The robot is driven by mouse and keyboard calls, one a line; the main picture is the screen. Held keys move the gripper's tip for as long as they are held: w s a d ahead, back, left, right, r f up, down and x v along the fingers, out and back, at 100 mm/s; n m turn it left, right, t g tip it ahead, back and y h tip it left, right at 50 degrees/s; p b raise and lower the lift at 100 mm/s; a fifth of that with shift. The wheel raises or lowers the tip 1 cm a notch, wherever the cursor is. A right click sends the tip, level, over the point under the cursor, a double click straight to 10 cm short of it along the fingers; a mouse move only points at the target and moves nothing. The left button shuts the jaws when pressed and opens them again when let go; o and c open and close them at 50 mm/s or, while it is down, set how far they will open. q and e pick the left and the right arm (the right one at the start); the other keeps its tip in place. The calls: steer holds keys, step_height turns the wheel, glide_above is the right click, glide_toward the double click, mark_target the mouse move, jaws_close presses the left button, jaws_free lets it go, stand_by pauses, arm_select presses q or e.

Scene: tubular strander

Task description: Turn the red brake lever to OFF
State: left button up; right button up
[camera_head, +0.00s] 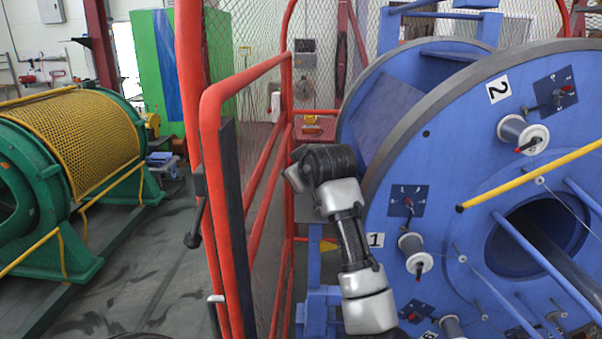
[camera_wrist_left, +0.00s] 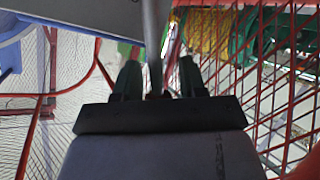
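I cannot tell for sure which part is the red brake lever, and no OFF mark is readable. In the left wrist view a grey rod (camera_wrist_left: 153,40) comes down from the top to between the dark fingers of my left gripper (camera_wrist_left: 158,80). The fingers stand apart with room on both sides of the rod. A small reddish patch shows at the rod's lower end, partly hidden by the gripper body. In the head view my left arm reaches up between the red fence and the blue strander wheel (camera_head: 450,190); its fingers are hidden there. My right gripper is not in view.
A red tubular fence (camera_head: 215,120) with mesh stands close left of the arm. A red box with a yellow part (camera_head: 312,126) is behind it. Bobbins (camera_head: 415,252) and yellow bars stick out from the wheel. A green machine with a yellow mesh cover (camera_head: 80,140) stands left; floor between is clear.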

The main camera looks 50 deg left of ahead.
arm_select(q)
steer(key=shift+w+d+f, duration=0.1)
steer(key=shift+w+f, duration=0.1)
steer(key=b+v, duration=0.2)
steer(key=v, duration=0.9)
steer(key=shift+f, duration=0.1)
stand_by(0.3)
